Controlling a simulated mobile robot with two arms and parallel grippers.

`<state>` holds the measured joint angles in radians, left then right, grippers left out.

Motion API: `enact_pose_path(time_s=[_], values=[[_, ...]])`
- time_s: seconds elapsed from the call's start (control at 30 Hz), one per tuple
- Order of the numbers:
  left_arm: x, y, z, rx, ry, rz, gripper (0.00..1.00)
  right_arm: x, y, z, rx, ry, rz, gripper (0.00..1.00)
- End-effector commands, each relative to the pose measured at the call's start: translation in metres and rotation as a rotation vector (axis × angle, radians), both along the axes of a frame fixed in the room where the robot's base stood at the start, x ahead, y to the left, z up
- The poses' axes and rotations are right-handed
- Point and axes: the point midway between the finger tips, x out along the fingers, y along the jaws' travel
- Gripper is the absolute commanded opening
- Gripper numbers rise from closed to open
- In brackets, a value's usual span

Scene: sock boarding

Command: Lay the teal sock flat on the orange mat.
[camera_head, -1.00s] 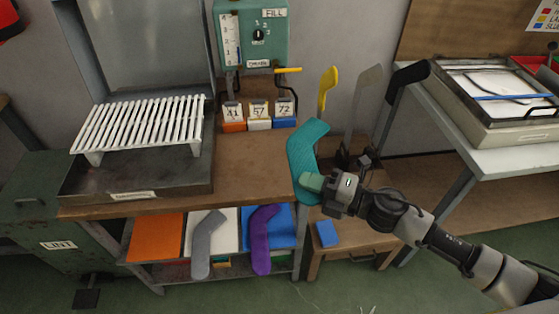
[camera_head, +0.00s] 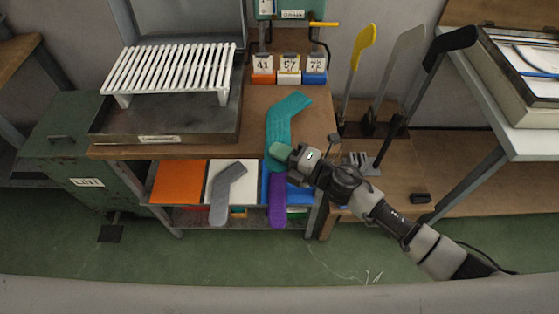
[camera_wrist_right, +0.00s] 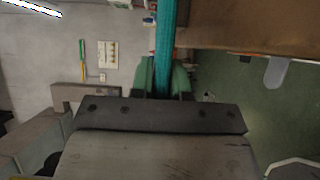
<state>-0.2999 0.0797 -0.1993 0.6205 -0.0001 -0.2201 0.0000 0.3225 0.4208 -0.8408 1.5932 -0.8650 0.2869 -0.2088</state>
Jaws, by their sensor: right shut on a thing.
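The teal sock (camera_head: 285,118) stands upright in my right gripper (camera_head: 280,154), bent at its upper end. My right gripper is shut on its lower end, with green fingertips. The sock shows edge-on in the wrist view (camera_wrist_right: 166,40), between the fingers (camera_wrist_right: 163,82). The orange mat (camera_head: 179,183) lies bare on the lower shelf, left of and below my right gripper. Beside it, a grey sock (camera_head: 227,192) lies on a white mat, hanging over its front edge. A purple sock (camera_head: 277,205) hangs over a blue mat (camera_head: 264,185), partly hidden by my gripper. My left gripper is not in view.
The brown bench top (camera_head: 318,118) overhangs the shelf. A white slatted rack (camera_head: 165,73) on a metal tray stands on it. Number tags (camera_head: 289,65) stand behind. Yellow, grey and black boards (camera_head: 363,48) stand upright to the right. A green LINT bin (camera_head: 85,170) stands left.

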Motion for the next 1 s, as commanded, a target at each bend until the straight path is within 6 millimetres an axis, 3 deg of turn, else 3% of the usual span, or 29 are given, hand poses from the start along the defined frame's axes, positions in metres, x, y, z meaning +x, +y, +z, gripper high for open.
enact_pose_path(time_s=[0.23,0.6,0.63,0.8,1.0], values=[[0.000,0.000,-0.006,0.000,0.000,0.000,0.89,-0.001,0.000,-0.033,0.000,0.006,-0.002,0.03],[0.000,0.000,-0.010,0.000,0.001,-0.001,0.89,-0.001,-0.001,-0.039,-0.001,0.002,-0.001,0.03],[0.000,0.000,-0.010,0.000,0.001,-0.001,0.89,0.000,-0.001,-0.038,-0.001,0.002,-0.001,0.18],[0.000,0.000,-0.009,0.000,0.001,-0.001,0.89,0.000,-0.001,-0.037,-0.001,0.002,-0.001,0.42],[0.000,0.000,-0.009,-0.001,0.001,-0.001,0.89,0.000,-0.001,-0.037,-0.001,0.002,-0.001,0.42]])
